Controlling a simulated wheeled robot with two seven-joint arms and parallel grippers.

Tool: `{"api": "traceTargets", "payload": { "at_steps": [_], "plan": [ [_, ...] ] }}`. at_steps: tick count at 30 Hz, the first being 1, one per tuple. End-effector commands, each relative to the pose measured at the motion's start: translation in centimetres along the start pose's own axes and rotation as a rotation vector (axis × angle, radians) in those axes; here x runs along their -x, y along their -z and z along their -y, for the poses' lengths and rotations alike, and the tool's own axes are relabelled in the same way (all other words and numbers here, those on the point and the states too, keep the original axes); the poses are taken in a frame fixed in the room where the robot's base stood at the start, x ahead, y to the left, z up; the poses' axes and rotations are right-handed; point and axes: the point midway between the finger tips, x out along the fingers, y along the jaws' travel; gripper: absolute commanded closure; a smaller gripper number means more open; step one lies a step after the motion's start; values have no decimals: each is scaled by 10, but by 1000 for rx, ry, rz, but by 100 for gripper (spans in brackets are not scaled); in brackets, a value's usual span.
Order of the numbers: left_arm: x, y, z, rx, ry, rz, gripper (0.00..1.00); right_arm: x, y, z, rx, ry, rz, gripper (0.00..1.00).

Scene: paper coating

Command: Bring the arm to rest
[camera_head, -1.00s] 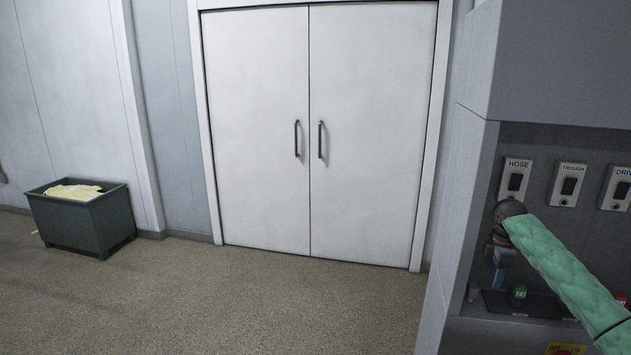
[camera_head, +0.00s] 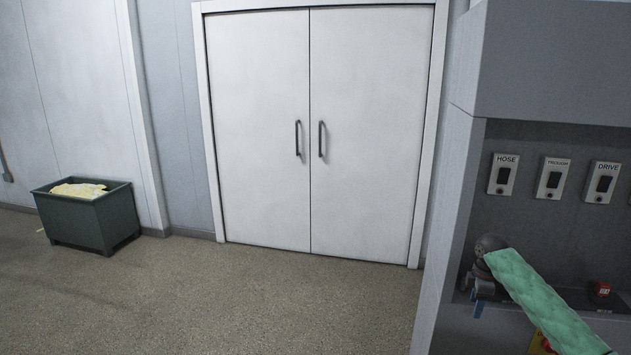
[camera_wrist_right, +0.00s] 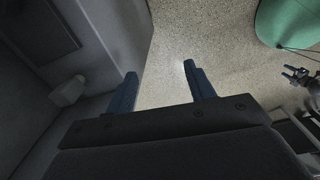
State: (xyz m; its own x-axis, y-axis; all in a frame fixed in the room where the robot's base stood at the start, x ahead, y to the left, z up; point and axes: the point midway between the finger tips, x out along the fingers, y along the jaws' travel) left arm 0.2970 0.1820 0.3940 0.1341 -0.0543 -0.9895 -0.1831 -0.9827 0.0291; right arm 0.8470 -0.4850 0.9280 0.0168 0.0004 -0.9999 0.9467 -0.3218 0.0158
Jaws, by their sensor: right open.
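My right arm in its green quilted sleeve (camera_head: 540,300) comes in from the lower right in the head view. Its gripper (camera_head: 477,288) is in front of the grey machine's recess, small and partly hidden by the wrist. In the right wrist view the gripper (camera_wrist_right: 162,85) has its two blue fingers spread, with nothing between them; bare floor shows beyond. A small dark gripper with blue tips (camera_wrist_right: 300,76) at the right edge of the wrist view looks like my left one; its jaw state is unclear. It is not in the head view.
The grey machine (camera_head: 560,60) stands at the right with HOSE (camera_head: 502,175), TROUGH (camera_head: 552,179) and DRIVE (camera_head: 602,182) switches. A red button (camera_head: 600,290) sits lower. White double doors (camera_head: 310,130) are behind. A green bin (camera_head: 90,220) stands left. The floor (camera_head: 230,300) between is clear.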

Motion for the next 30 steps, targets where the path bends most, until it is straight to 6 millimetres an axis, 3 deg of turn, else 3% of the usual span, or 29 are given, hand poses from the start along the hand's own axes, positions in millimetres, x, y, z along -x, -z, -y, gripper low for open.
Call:
{"api": "traceTargets", "payload": {
  "at_steps": [5, 14, 21, 30],
  "plan": [
    [-2, -8, -3, 1, -3, 10, 52, -67, 23, 27, -57, 0, -8, 46],
    [-1, -5, -3, 1, -3, 6, 52, -199, 64, 102, -212, -16, -35, 46],
    [-1, -6, -2, 1, -2, 7, 52, -293, 89, 179, -349, -20, -63, 46],
    [-1, -6, 0, 0, 0, 7, 52, -391, 108, 293, -532, -22, -94, 46]
  ]
}}
